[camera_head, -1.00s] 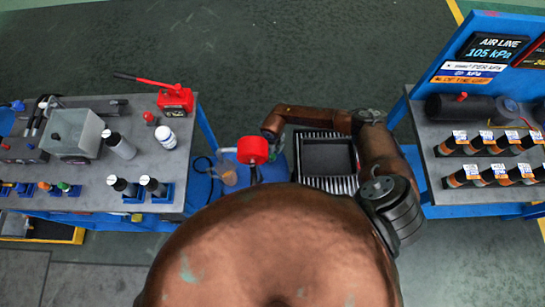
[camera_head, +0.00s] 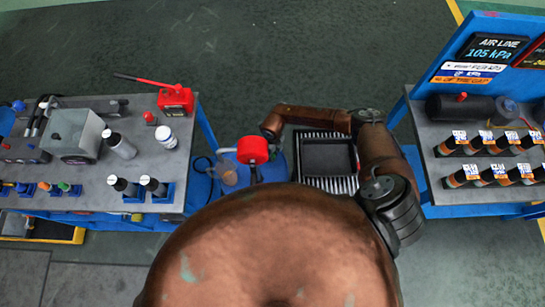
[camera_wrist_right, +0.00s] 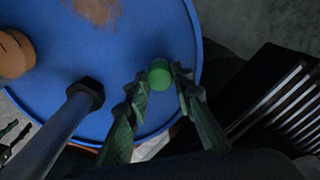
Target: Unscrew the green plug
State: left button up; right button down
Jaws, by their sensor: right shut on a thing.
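The green plug (camera_wrist_right: 160,72) is a small round cap on the blue drum lid (camera_wrist_right: 165,25) in the right wrist view. My right gripper (camera_wrist_right: 160,90) has one finger on each side of the plug and is shut on it. The plug looks seated at the lid's edge region; its thread is hidden. In the head view my right arm reaches in over the blue drum (camera_head: 275,168), and its fingers and the plug cannot be made out there. My left gripper is not seen.
A dark hex fitting with a pipe (camera_wrist_right: 88,92) and an orange-brown cap (camera_wrist_right: 12,52) stand on the lid. Benches (camera_head: 95,165) flank both sides.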

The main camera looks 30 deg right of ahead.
jog(key=n+b, duration=0.2)
jog(key=n, duration=0.1)
jog(key=shift+w+f+n, duration=0.1)
jog(key=shift+n, duration=0.7)
jog(key=shift+r+n, duration=0.2)
jog(key=shift+n, duration=0.1)
jog(key=n+b, duration=0.2)
jog(key=n, duration=0.1)
jog(key=shift+f, duration=0.2)
jog(key=shift+r+n+b, duration=0.1)
jog(key=shift+n+b, duration=0.35)
jog(key=shift+n, duration=0.55)
jog(key=shift+r, duration=0.15)
jog(key=shift+r, duration=0.1)
